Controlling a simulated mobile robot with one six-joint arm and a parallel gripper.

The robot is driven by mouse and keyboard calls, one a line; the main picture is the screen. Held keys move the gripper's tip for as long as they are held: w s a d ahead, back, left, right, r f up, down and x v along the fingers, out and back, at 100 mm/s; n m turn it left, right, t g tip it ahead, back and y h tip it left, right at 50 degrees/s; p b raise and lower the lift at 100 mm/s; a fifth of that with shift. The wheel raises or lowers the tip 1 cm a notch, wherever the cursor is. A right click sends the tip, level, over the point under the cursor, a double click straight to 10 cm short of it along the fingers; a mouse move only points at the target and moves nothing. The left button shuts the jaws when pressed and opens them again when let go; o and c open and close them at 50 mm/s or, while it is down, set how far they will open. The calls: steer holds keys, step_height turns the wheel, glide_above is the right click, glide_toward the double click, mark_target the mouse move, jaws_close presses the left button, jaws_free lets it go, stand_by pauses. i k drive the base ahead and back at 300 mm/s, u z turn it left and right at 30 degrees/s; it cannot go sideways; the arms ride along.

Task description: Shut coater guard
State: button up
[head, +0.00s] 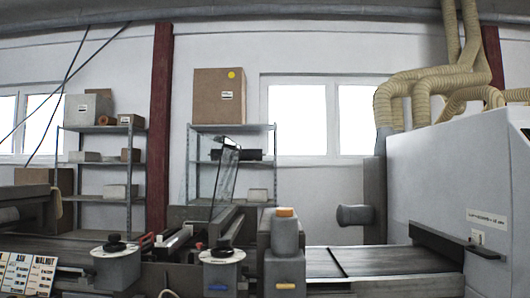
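A clear panel with a dark frame (225,172), which looks like the coater guard, stands up steeply above the coater (192,240), leaning slightly to the right. Its upper end has a dark bracket-like edge. Its lower edge meets the dark machine parts, and the hinge is too small to make out. The coater's rails and rollers below the panel are exposed. My gripper is not in view.
Two grey pots with black knobs (115,262) (222,268) and a grey housing with an orange cap (285,245) stand in front. A conveyor (385,261) runs right into a large white machine (445,185). Shelves with boxes (232,130) stand behind. A label card (27,274) is at lower left.

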mark_target(219, 177)
steer(key=z, duration=0.05)
steer(key=i, duration=1.3)
steer(key=u, duration=0.75)
steer(key=k, duration=0.7)
steer(key=u, duration=0.2)
steer(key=i, duration=0.8)
steer(key=z, duration=0.1)
